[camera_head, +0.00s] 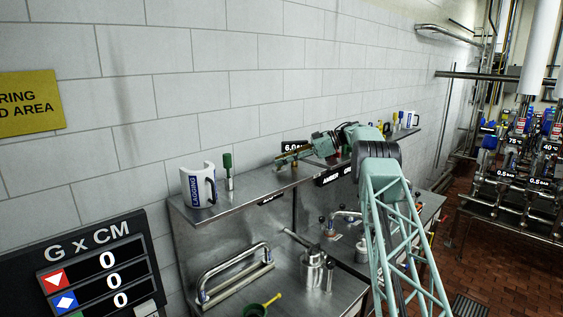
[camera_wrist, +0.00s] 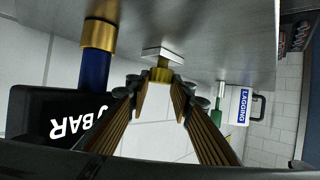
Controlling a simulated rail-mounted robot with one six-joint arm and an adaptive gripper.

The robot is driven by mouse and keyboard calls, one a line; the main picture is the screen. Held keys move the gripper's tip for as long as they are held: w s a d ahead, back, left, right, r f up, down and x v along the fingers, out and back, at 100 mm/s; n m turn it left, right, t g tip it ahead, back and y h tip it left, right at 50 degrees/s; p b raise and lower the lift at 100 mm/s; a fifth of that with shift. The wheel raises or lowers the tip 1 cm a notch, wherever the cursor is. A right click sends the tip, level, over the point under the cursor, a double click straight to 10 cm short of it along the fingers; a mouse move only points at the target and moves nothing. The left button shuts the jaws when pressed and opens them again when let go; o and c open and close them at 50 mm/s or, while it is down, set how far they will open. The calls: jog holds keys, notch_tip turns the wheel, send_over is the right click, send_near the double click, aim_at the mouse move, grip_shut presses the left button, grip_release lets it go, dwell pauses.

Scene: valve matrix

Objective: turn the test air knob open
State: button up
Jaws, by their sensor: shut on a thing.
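My gripper (camera_head: 280,161) is at the metal shelf, beside the black 6.0 BAR display (camera_head: 294,146). In the wrist view my gripper's (camera_wrist: 161,83) brown ribbed fingers converge on a small brass knob (camera_wrist: 160,74) below a pale square plate on the shelf. The fingertips are shut on the knob, one on each side, and hide part of it. The knob's turned position cannot be told. I see no label for test air on it. In the head view the gripper hides the knob.
A blue cylinder with a brass collar (camera_wrist: 96,62) stands near the fingers, beside the BAR display (camera_wrist: 58,122). A green-handled tool (camera_head: 228,170) and a white LAGGING mug (camera_head: 198,185) are on the shelf (camera_head: 240,201) to the left. The wall is close behind.

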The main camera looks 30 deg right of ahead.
jog(key=shift+d, duration=0.1)
jog(key=o, duration=0.8)
jog(key=shift+d, duration=0.15)
jog(key=shift+o, duration=0.4)
jog(key=shift+f, duration=0.1)
jog(key=shift+s, duration=0.1)
jog(key=shift+v, duration=3.6)
